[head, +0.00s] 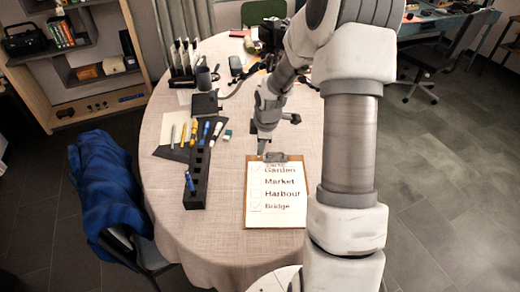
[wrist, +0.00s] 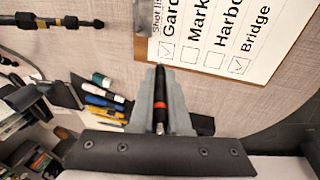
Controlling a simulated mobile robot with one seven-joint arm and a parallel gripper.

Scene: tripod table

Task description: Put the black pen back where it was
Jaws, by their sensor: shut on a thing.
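A black pen (wrist: 161,106) with a red band is between the two fingers of my gripper (wrist: 160,95) in the wrist view. My gripper is shut on it. In the head view my gripper (head: 263,146) is above the table just beyond the clip end of the clipboard (head: 248,222); the pen cannot be made out there. The clipboard's sheet (head: 277,213) lists Garden, Market, Harbour and Bridge; the Garden and Bridge boxes carry ticks.
Several pens and markers (head: 193,132) lie on a dark mat (head: 172,153) beside the holder. A dark cup (head: 204,79) and an upright rack (head: 183,62) stand farther back. A chair with a blue jacket (head: 105,185) is at the left. The near tabletop (head: 205,235) is bare.

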